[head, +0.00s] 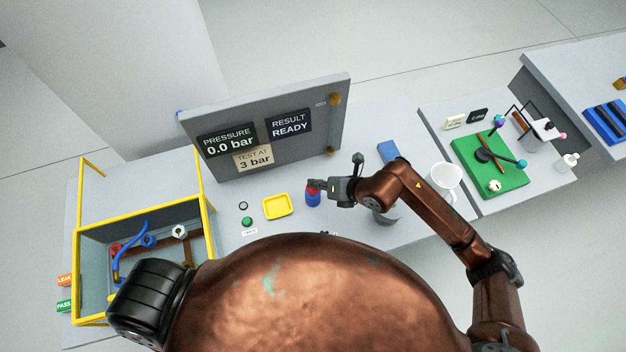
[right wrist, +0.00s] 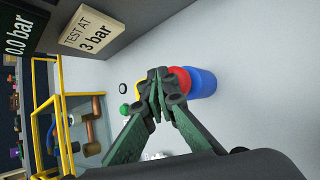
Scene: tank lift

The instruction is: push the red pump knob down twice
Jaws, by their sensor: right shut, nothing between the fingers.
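The red pump knob (head: 313,188) sits on top of a short blue pump body (head: 313,199) on the grey bench. In the right wrist view the red knob (right wrist: 180,76) and the blue body (right wrist: 202,82) show just beyond my fingertips. My right gripper (head: 317,184) is shut and empty, with its fingertips over or right beside the knob. The fingers hide part of the knob, and I cannot tell whether they touch it. The right gripper also shows in the wrist view (right wrist: 160,88). My left gripper is not in view.
A grey panel (head: 225,100) behind the pump reads 0.0 bar and READY. A yellow tray (head: 277,206) and a green button (head: 247,221) lie left of the pump. A yellow-framed tank (head: 140,210) stands farther left. A blue block (head: 388,151) and white mug (head: 446,177) are right.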

